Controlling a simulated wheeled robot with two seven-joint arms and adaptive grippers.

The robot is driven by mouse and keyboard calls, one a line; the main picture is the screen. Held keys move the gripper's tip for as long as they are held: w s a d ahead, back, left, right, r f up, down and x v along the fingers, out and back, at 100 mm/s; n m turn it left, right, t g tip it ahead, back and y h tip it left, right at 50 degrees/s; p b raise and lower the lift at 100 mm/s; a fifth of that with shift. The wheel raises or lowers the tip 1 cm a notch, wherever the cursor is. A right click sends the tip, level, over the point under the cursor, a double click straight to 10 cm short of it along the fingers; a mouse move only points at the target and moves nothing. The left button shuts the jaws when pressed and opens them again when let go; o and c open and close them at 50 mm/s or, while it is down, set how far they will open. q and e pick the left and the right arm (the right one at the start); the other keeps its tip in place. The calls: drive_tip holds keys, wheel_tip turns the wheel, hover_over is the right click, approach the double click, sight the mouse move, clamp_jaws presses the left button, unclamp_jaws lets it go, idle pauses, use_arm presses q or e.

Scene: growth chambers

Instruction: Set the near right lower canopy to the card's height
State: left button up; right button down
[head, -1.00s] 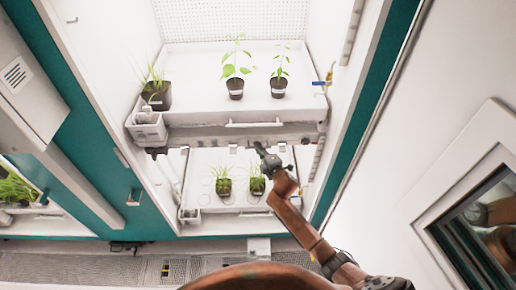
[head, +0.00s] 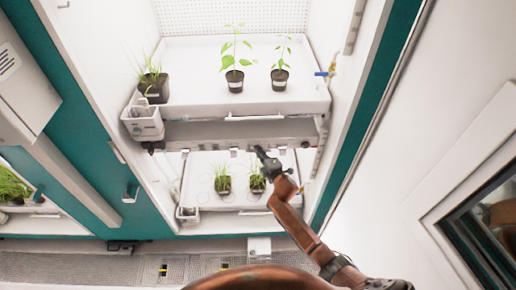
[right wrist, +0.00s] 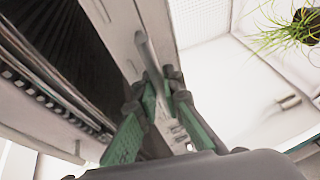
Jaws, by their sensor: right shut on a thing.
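My right gripper (head: 262,154) is at the front of the lower bay, at the right part of the lower canopy (head: 205,133), a grey panel below the upper tray. In the right wrist view its green-padded fingers (right wrist: 163,88) are shut on a thin grey bar (right wrist: 148,52). How the bar joins the canopy is hidden. Below the canopy, two pots of grass (head: 223,184) stand on the lower tray (head: 240,202). I cannot make out the card or any height marking. My left gripper is not in view.
The upper tray (head: 200,108) holds several potted plants, with a white box (head: 143,122) at its left corner. A teal-edged wall (head: 385,110) rises right of my arm. A neighbouring chamber with grass (head: 12,187) is at far left. Grating (head: 70,266) lies below.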

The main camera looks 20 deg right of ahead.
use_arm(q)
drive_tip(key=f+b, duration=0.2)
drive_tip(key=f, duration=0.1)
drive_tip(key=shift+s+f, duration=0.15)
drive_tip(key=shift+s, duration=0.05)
use_arm(e)
wheel_tip(320, 180, down, 4)
drive_tip(key=shift+f, duration=0.1)
drive_tip(key=c, duration=2)
unclamp_jaws()
drive_tip(key=shift+c, duration=0.2)
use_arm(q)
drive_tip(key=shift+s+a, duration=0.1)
use_arm(e)
drive_tip(key=shift+s+r, duration=0.1)
drive_tip(key=shift+r, duration=0.1)
drive_tip(key=v, duration=1.1)
drive_tip(key=shift+s, duration=0.4)
drive_tip(key=shift+d, duration=0.2)
